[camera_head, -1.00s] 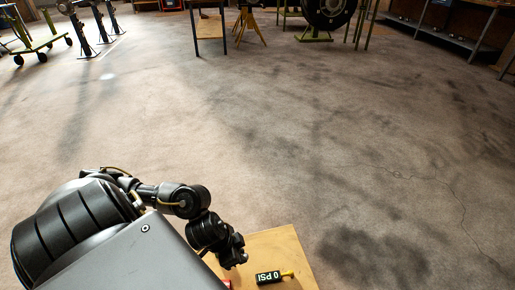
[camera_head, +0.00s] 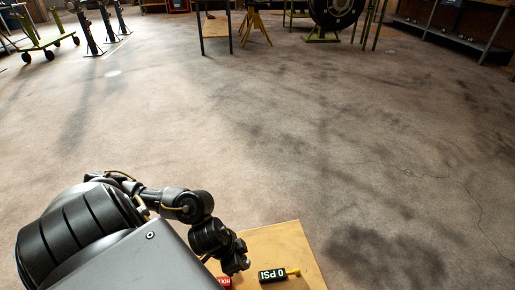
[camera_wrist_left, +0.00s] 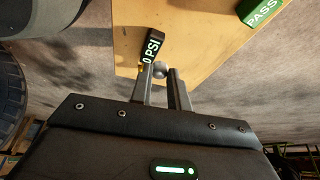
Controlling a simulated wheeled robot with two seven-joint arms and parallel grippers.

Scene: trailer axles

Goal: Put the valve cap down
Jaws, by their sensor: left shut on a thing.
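My left gripper (camera_head: 240,264) is over the left part of a wooden tabletop (camera_head: 282,241). In the left wrist view, its two fingers (camera_wrist_left: 161,82) are shut on a small round grey thing, the valve cap (camera_wrist_left: 160,69). The cap is partly hidden by the fingers, and it cannot be made out in the head view. I cannot tell whether the cap touches the wood. My right gripper is in neither view.
A black gauge reading 0 PSI (camera_head: 272,276) with a yellow end lies close to the gripper. A red block (camera_head: 224,282) is partly hidden by my arm. A green PASS block (camera_wrist_left: 262,12) shows in the wrist view. Bare wood lies beyond the gauge.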

